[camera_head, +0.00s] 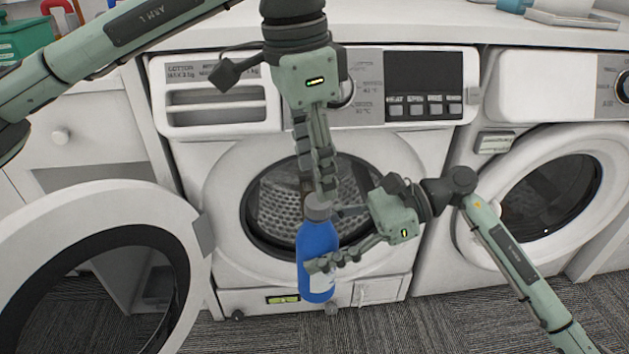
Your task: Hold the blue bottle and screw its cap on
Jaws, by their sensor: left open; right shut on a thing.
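The blue bottle (317,243) is upright in the air in front of the middle washing machine, with a grey cap (318,208) at its top. My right gripper (325,240) comes in from the right and is shut around the bottle's body. A pale label shows low on the bottle, partly covered by a finger. My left gripper (317,192) points straight down from above, with its fingertips at the cap. It is open. Whether its fingers touch the cap, and how the cap sits on the neck, I cannot tell.
The middle washing machine (190,130) stands close behind the bottle. An open round door (185,225) juts out at the left. Another washer (560,140) stands at the right. A white counter (420,22) runs above, with a green crate (25,40) at left and a tray (575,18) at right.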

